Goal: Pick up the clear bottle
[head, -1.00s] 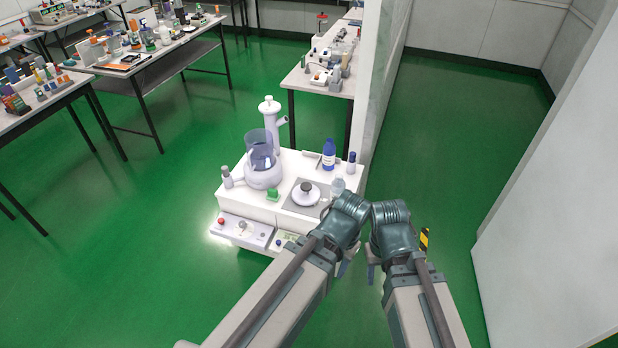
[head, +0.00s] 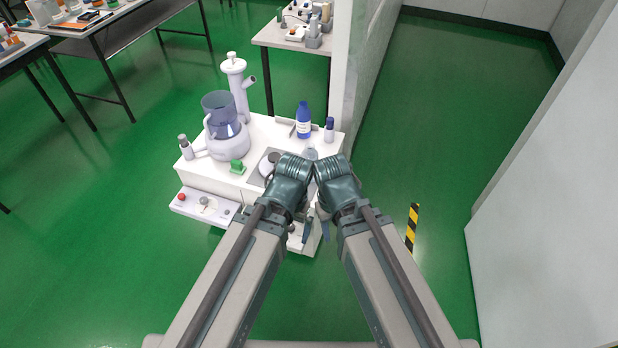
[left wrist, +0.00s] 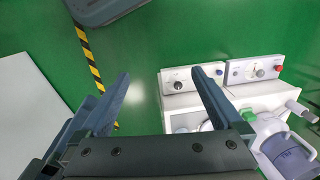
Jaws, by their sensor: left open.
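The clear bottle (head: 310,151) stands on the white bench unit (head: 262,128), near its right side. In the head view only its upper part shows just behind my wrists; the rest is hidden. My left gripper (head: 307,228) points down in front of the unit, mostly covered by its own wrist. In the left wrist view my left gripper (left wrist: 161,79) has its fingers wide apart with nothing between them. The bottle cannot be made out there. My right gripper (head: 325,226) hangs close beside the left one, and its jaws are too hidden to read.
A wall (head: 362,90) rises behind right. Green floor is open to the right.

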